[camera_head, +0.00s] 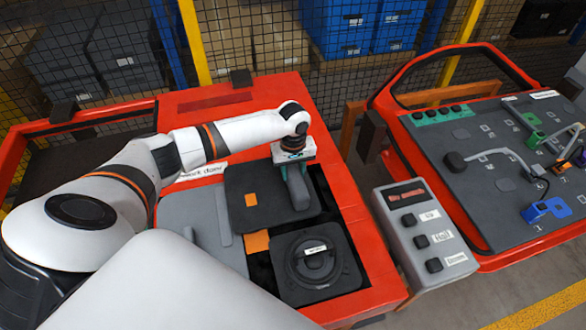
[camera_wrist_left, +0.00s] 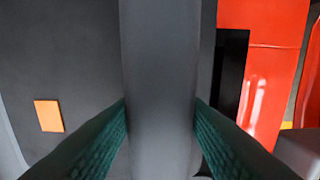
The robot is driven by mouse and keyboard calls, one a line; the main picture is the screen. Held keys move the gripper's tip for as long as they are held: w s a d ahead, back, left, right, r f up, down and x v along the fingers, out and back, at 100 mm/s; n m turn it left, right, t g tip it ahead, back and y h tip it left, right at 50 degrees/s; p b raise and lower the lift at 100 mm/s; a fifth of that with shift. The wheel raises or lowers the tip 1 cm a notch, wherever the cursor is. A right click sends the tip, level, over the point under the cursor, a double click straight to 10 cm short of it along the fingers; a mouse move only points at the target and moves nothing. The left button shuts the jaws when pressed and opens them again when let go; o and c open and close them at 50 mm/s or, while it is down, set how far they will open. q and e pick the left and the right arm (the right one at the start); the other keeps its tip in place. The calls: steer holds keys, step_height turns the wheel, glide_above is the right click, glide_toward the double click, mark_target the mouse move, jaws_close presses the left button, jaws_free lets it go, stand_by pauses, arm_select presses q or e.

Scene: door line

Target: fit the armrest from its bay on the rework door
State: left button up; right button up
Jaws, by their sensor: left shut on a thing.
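My left gripper (camera_head: 293,166) is over the red parts bench, shut on a long dark grey bar (camera_head: 298,190), which looks like the armrest. In the left wrist view the bar (camera_wrist_left: 160,65) runs between the green ribbed finger pads (camera_wrist_left: 160,130), one on each side. A dark square panel with an orange patch (camera_head: 250,200) lies beside and beneath it; I cannot tell whether the bar is clear of its bay. The door (camera_head: 470,165) stands at the right, a dark panel in a red frame with coloured parts and a grey handle-like piece. My right gripper is not in view.
A grey button box (camera_head: 424,232) stands between bench and door. A round speaker-like part (camera_head: 315,262) lies in the near bay. The red bench rim (camera_head: 350,215) borders the bays. A mesh fence with blue crates (camera_head: 350,25) stands behind.

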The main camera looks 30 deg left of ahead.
arm_select(q)
steer(key=shift+f, duration=0.3)
steer(key=shift+s+d+f+p, duration=0.1)
steer(key=shift+s+f+p, duration=0.05)
steer(key=shift+f+p, duration=0.15)
stand_by(1.1)
steer(key=o, duration=1.4)
steer(key=shift+r, duration=0.1)
steer(key=shift+r, duration=0.1)
step_height(320, 180, up, 12)
steer(key=shift+f+b, duration=0.1)
steer(key=shift+b, duration=0.65)
